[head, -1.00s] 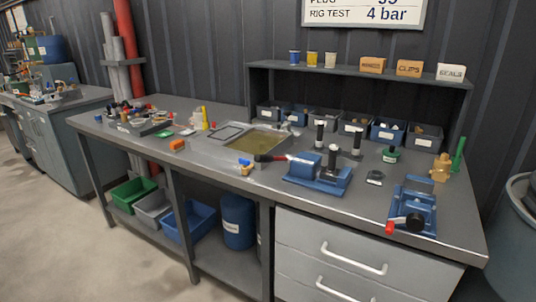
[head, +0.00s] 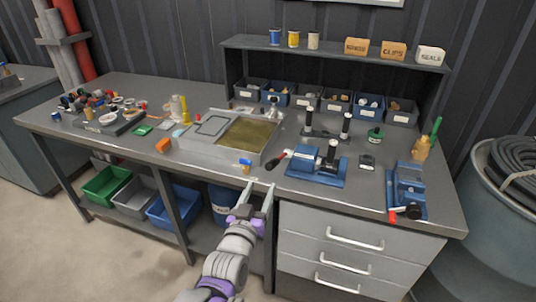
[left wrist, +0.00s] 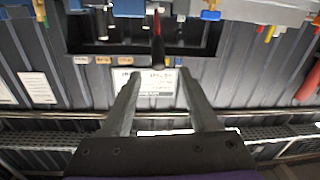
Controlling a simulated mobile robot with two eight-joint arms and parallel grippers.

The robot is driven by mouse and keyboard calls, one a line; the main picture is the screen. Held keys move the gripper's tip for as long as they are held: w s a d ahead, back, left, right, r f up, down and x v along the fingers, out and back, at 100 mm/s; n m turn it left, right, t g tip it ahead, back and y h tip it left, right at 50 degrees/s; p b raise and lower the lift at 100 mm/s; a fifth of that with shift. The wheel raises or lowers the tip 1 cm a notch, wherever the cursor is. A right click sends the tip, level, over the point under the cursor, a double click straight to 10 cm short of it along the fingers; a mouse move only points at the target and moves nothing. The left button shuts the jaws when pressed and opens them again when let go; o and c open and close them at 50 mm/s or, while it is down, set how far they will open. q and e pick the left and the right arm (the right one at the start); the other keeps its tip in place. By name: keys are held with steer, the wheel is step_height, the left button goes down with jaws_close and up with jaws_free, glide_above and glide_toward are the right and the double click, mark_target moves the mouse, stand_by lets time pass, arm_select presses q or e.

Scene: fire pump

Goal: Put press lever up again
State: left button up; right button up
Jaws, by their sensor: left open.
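The blue press (head: 317,167) stands on the workbench, right of the shallow tray. Its lever (head: 281,159), with a black grip and a red part, lies low and points out to the left and front of the press. My left gripper (head: 257,189) is open and empty in front of the bench's front edge, apart from the lever. In the left wrist view the picture looks upside down. There the lever (left wrist: 157,46) shows beyond and between the open fingers (left wrist: 160,76). My right gripper is not in view.
A small blue-and-yellow piece (head: 246,165) lies left of the lever. The tray (head: 275,149) with a murky bottom is behind it. Black-topped posts (head: 346,125) stand behind the press, and a blue vise (head: 407,190) stands to its right. Drawers (head: 340,239) are below.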

mark_target(271, 165)
arm_select(q)
steer(key=x, duration=1)
steer(key=shift+w+d+r, duration=0.1)
steer(key=shift+w+d, duration=0.05)
steer(key=shift+w, duration=0.2)
jaws_close()
stand_by(1.0)
